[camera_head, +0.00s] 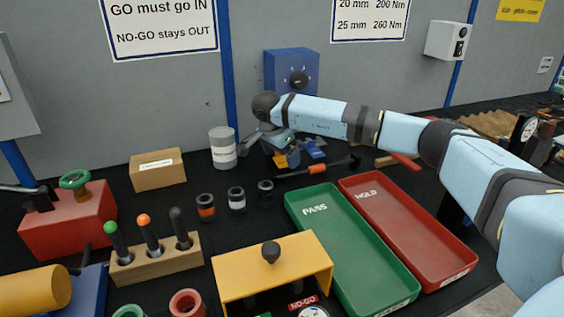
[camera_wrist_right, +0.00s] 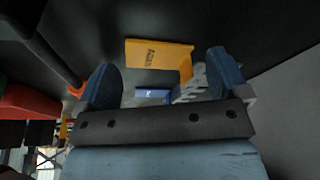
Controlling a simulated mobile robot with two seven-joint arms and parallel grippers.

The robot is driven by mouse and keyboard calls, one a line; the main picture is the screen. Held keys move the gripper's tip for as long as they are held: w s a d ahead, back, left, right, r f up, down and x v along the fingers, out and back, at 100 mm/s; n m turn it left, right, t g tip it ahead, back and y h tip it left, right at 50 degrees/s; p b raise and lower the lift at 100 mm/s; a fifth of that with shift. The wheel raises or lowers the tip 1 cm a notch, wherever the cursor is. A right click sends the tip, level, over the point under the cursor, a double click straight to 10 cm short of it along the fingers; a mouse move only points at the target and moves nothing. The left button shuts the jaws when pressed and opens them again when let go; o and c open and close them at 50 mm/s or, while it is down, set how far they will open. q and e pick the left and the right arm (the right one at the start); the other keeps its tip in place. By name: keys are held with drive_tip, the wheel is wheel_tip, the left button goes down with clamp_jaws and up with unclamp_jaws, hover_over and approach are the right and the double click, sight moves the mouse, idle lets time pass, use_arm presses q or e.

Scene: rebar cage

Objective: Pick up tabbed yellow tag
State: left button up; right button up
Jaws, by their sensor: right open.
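The tabbed yellow tag (camera_wrist_right: 153,54) lies on the dark bench top in the right wrist view, with dark lettering on its flat face and a raised tab (camera_wrist_right: 186,66) at its right end. In the head view a small part of it shows as a yellow patch (camera_head: 280,161) below my right gripper (camera_head: 268,142). My right gripper also shows in the wrist view (camera_wrist_right: 164,80); it is open and empty, its two dark blue fingers apart, with the tag beyond and between them. The gripper hides part of the tag in the head view. My left gripper is not in view.
A blue tag (camera_wrist_right: 153,95) and a grey piece lie close to the yellow tag. An orange-collared tool (camera_head: 318,169) lies to its right. A grey cylinder (camera_head: 222,147) and a blue box (camera_head: 291,72) stand nearby. The green PASS tray (camera_head: 345,250) and red HOLD tray (camera_head: 410,230) are in front.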

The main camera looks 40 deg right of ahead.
clamp_jaws()
idle(0.4)
drive_tip(key=shift+s+r, duration=0.1)
drive_tip(key=shift+r, duration=0.05)
